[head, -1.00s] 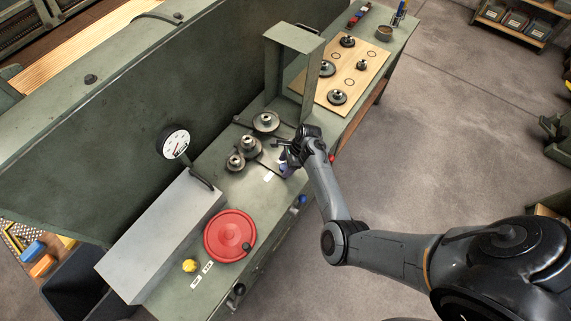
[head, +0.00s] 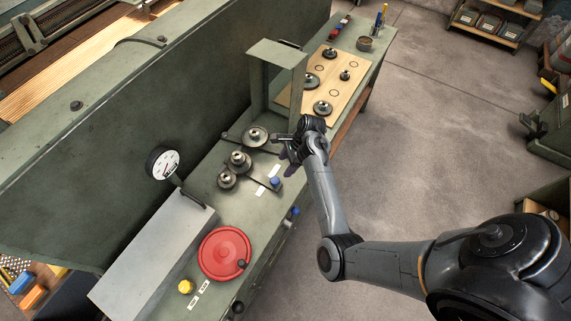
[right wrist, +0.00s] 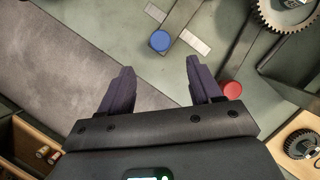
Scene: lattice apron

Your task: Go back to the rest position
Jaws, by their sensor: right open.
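My right gripper (head: 285,157) is open, with nothing between its fingers, above the front edge of the green apron (head: 215,207). In the right wrist view its two dark fingers (right wrist: 160,72) stand apart. A blue knob (head: 276,182) is just below and left of the gripper in the head view; it also shows beyond the fingertips in the right wrist view (right wrist: 160,41), clear of them. Gears (head: 255,136) sit on the apron left of the gripper. My left gripper is not in view.
A wooden board (head: 350,98) with several gears lies past a green upright frame (head: 277,52). A red handwheel (head: 225,253), yellow knob (head: 185,286) and dial gauge (head: 163,162) are on the left. A red knob (right wrist: 232,90) is near the right finger. Open floor lies right.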

